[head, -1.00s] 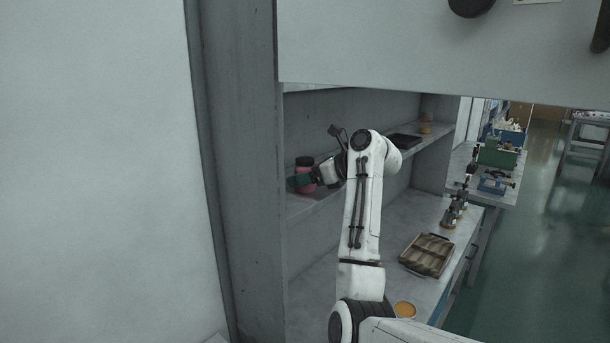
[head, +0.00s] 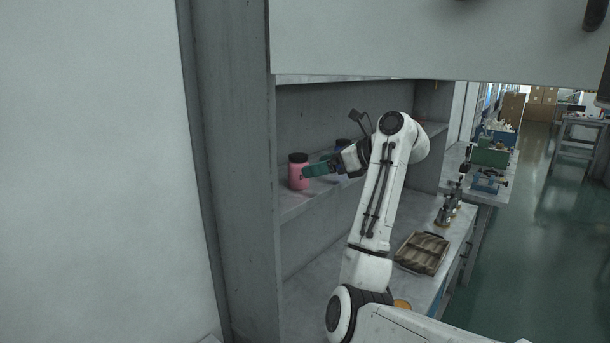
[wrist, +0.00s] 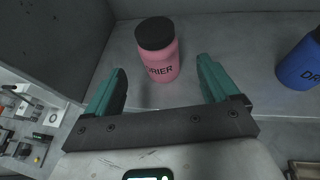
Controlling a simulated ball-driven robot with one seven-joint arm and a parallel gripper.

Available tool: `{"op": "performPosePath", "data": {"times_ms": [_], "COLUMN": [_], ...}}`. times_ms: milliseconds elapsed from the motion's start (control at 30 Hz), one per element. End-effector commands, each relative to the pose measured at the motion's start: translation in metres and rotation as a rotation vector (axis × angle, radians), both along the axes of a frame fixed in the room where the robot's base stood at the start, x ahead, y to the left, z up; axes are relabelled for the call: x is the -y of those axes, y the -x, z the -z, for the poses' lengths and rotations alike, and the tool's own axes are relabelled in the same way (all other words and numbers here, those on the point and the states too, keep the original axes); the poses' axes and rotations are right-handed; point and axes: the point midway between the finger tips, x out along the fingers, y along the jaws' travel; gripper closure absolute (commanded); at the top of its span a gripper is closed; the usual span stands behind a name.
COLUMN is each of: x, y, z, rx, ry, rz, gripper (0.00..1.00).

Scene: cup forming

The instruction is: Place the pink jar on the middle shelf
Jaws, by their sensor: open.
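The pink jar (head: 298,172) with a black lid stands upright on the middle shelf (head: 291,206), near its left end. In the wrist view the jar (wrist: 161,66) stands ahead of the fingertips with part of its "DRIER" label showing. My gripper (head: 308,170) has green fingers and is just right of the jar in the head view. In the wrist view my gripper (wrist: 163,68) is open and empty, its fingers apart, with the jar beyond the gap between them.
A blue jar (wrist: 301,62) with a black lid stands on the shelf to the right. The shelf's grey side panel (head: 233,180) rises close at left. A divided tray (head: 422,253) lies on the lower counter. The shelf between the two jars is clear.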

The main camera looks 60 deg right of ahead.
Motion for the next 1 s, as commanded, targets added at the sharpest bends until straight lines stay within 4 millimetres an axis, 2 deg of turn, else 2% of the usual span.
{"op": "performPosePath", "data": {"times_ms": [133,300,1000], "x": [-0.001,-0.001,-0.002], "y": [0.027,0.040,0.044], "z": [-0.011,-0.017,-0.019], "rx": [0.003,-0.001,0.000], "ry": [0.004,0.001,0.001], "rz": [0.001,0.002,-0.001], "gripper": [0.12,0.12,0.12]}}
